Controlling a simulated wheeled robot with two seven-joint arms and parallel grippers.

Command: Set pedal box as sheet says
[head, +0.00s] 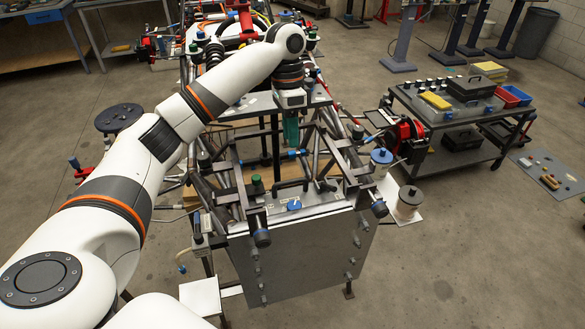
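The tube chassis (235,180) stands in the middle of the head view, with a large grey metal panel (300,258) at its near end. My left arm reaches over it from the left. My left gripper (291,130) points down above the frame's open bay; its dark teal end is too small to show whether it is open or shut. Below it, near the top of the panel, are a grey plate with a blue knob (294,206) and a green-topped knob (257,183). I cannot make out which part is the pedal box. No readable sheet shows. My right gripper is out of view.
A dark cart (448,122) at the right carries a black toolbox, a yellow block and red and blue bins. A white plate (200,297) sticks out at the near left of the chassis. Tubes and clamps crowd around my gripper. Floor at the lower right is clear.

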